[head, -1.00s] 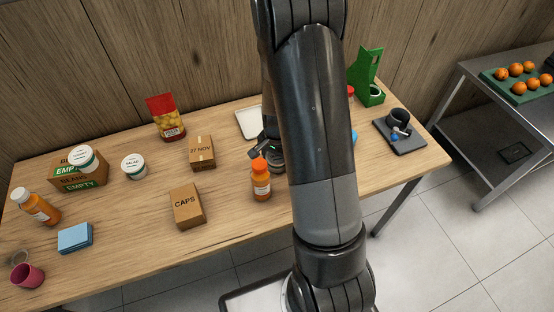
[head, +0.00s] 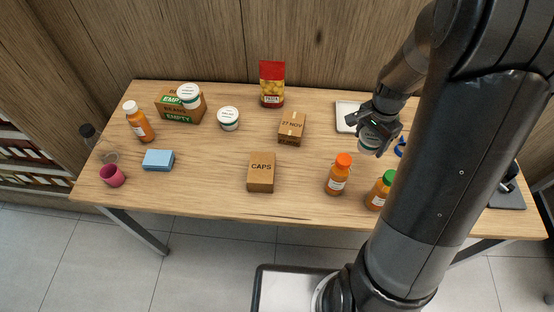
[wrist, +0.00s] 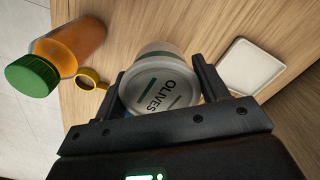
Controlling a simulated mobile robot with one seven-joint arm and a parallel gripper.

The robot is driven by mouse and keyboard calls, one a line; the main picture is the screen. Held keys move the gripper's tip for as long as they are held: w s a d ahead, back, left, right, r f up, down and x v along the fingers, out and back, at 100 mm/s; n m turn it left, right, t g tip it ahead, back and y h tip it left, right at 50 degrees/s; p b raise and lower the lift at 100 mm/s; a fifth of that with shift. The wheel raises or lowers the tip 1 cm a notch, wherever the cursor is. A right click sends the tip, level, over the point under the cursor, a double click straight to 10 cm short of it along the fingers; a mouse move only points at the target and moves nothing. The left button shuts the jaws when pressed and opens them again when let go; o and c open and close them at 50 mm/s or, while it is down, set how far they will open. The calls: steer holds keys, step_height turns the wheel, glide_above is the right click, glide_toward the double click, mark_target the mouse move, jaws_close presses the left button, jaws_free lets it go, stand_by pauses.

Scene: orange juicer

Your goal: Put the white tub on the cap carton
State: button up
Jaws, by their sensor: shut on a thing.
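My gripper (head: 381,122) is shut on a white tub (head: 371,138) with a grey-white lid. In the wrist view the tub (wrist: 158,88) sits between the two fingers, and its lid reads OLIVES. In the head view it is over the right part of the table, beside the white tray; I cannot tell how far above the tabletop it is. The cap carton (head: 261,173), a brown box marked CAPS, stands upright near the front middle of the table, left of my gripper. Its top looks bare.
Orange-capped (head: 338,175) and green-capped (head: 381,190) bottles stand at the front, right of the carton. A 27 NOV box (head: 291,128) stands behind it. Another white tub (head: 228,119) is farther left, and one (head: 189,95) rests on the EMPTY box (head: 180,113). A white tray (head: 346,115) lies behind.

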step_height(320, 180, up, 12)
steer(key=shift+a+f, duration=0.1)
steer(key=shift+f, duration=0.05)
steer(key=s+a+n, duration=0.2)
steer(key=a+n, duration=0.3)
steer(key=a, duration=0.4)
steer(key=n, duration=0.5)
glide_above(261, 167)
step_height(261, 167, down, 12)
steer(key=shift+w+f, duration=0.1)
steer(key=shift+f, duration=2.15)
steer(key=o, duration=1.1)
steer(key=shift+f, duration=0.1)
steer(key=shift+c, duration=0.2)
